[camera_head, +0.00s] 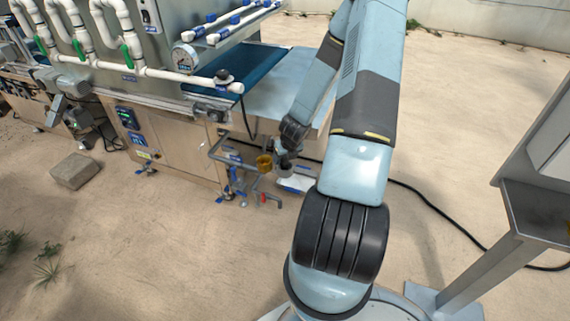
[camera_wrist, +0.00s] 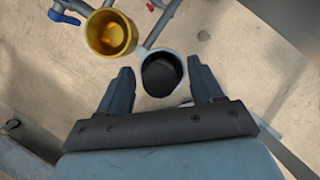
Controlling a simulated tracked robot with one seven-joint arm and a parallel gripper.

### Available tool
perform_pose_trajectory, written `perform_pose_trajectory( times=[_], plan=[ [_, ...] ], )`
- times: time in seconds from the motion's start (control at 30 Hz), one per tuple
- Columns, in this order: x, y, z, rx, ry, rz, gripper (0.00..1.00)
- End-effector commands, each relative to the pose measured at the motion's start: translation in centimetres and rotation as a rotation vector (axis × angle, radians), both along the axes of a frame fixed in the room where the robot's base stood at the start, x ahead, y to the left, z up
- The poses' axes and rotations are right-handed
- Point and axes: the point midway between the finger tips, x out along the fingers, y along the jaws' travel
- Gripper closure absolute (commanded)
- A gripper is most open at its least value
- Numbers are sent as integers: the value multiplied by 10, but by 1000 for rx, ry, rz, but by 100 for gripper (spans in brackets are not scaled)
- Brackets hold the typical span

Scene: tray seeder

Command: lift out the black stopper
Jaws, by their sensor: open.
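The black stopper (camera_wrist: 160,75) shows in the wrist view as a dark round piece inside a pale cup-like holder (camera_wrist: 143,58). The holder's rim shows around the stopper. My gripper (camera_wrist: 162,80) is open, with one finger on the left and one on the right of the holder. I cannot tell from this view how far the fingertips are above it or whether they touch it. In the head view my gripper (camera_head: 287,160) is small and low beside the machine, and it hides most of the stopper there.
A yellow cup (camera_wrist: 110,33) stands just left of the holder, also visible in the head view (camera_head: 264,163). Grey pipes with a blue valve handle (camera_wrist: 63,17) run close by. The seeder machine (camera_head: 170,120) stands left. Sandy ground is open in front, with a loose block (camera_head: 75,171).

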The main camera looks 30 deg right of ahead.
Motion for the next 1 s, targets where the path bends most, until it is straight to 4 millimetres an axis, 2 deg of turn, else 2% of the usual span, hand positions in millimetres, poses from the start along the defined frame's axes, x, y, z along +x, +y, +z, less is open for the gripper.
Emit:
perform_pose_trajectory(
  times=[0.1, 0.37, 1.0],
  plan=[
    [2, 0, -6, 1, 0, 1, 34],
    [3, 0, -7, 0, 0, 1, 34],
    [3, 0, -7, 0, 0, 1, 93]
  ],
)
